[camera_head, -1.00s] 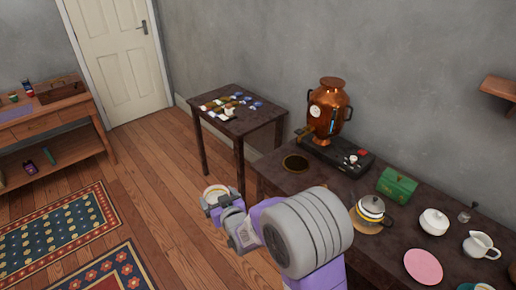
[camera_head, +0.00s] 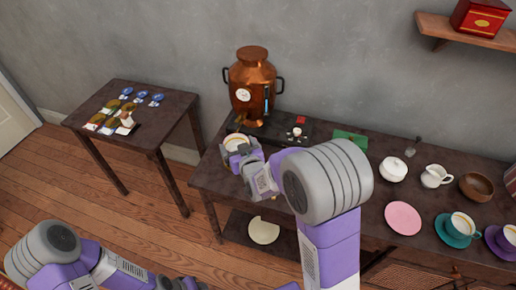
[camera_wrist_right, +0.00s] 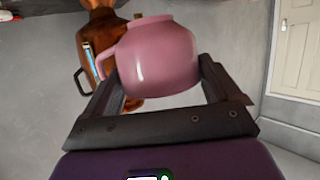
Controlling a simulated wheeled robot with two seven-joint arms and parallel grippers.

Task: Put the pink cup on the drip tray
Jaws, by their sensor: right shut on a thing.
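The pink cup (camera_wrist_right: 158,60) fills the middle of the right wrist view, with its handle at the left. My right gripper (camera_wrist_right: 163,85) is shut on it, one finger on each side. In the head view the cup (camera_head: 236,142) shows a pale rim and tan inside, held by my right gripper (camera_head: 243,154) in front of the copper samovar (camera_head: 256,92). The round drip tray cannot be made out now; the cup and gripper probably cover it. My left arm is at the bottom left, its fingers not visible.
The samovar stands on a black base on the dark table (camera_head: 352,200). A green box (camera_head: 350,139), white sugar bowl (camera_head: 393,170), creamer (camera_head: 436,176), pink plate (camera_head: 403,218) and teal-saucer cup (camera_head: 460,226) lie to the right. A smaller side table (camera_head: 130,92) stands left.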

